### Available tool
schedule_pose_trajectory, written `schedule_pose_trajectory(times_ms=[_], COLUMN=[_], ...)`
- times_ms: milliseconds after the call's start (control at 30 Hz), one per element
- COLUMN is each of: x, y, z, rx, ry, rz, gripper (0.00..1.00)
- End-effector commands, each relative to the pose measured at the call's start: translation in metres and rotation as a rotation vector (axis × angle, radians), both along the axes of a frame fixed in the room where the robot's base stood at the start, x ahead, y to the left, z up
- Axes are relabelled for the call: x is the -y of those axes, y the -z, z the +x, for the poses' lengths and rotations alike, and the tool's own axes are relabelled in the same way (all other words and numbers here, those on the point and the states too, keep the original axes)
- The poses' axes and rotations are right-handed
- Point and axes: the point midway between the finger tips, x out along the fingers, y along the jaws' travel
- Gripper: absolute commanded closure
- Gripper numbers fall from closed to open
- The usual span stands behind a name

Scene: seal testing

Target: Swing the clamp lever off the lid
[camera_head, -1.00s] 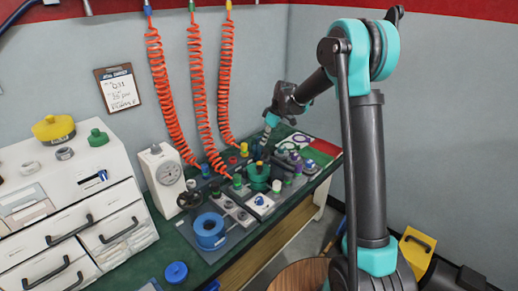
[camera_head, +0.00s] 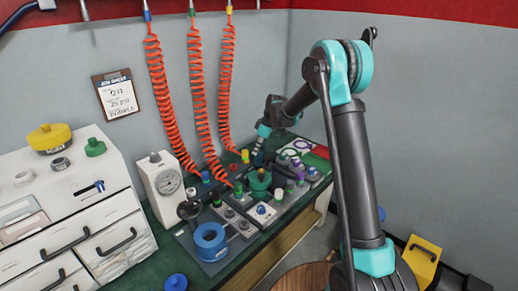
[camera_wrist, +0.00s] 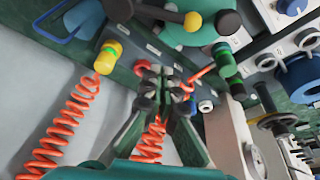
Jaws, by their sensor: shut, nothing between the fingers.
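The green round vessel (camera_head: 259,186) with its lid stands amid the fixtures on the bench. A yellow knob (camera_head: 260,168) shows at its top. In the wrist view the green lid (camera_wrist: 180,36) is at the top edge. A dark bar with a yellow end (camera_wrist: 192,21), which looks like the clamp lever, lies across it. A black knob (camera_wrist: 228,21) is just right of it. My gripper (camera_wrist: 165,86) is shut and empty, short of the lid in the picture. In the head view my gripper (camera_head: 257,151) is behind the vessel, small and partly blurred into the fixtures.
Orange coiled hoses (camera_head: 203,100) hang beside my arm; one (camera_wrist: 65,125) runs left of my fingers in the wrist view. A blue ring-shaped part (camera_head: 210,240), a dial gauge (camera_head: 162,184) and several fittings crowd the bench. The white drawer unit (camera_head: 70,215) stands left.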

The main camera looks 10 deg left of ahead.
Motion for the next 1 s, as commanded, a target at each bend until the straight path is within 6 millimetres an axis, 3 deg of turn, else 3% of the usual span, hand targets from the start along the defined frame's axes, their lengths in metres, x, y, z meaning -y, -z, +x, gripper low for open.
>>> schedule_pose_trajectory(times_ms=[300,400,600,1000], x=[-0.022,-0.004,0.014,0.017], y=[0.06,0.062,0.067,0.068], z=[0.005,0.001,-0.002,-0.003], rx=[0.0,0.0,0.0,0.001], ry=[0.0,0.003,0.002,0.0], rz=[0.0,0.0,0.0,0.0], gripper=[1.0,1.0,1.0,1.0])
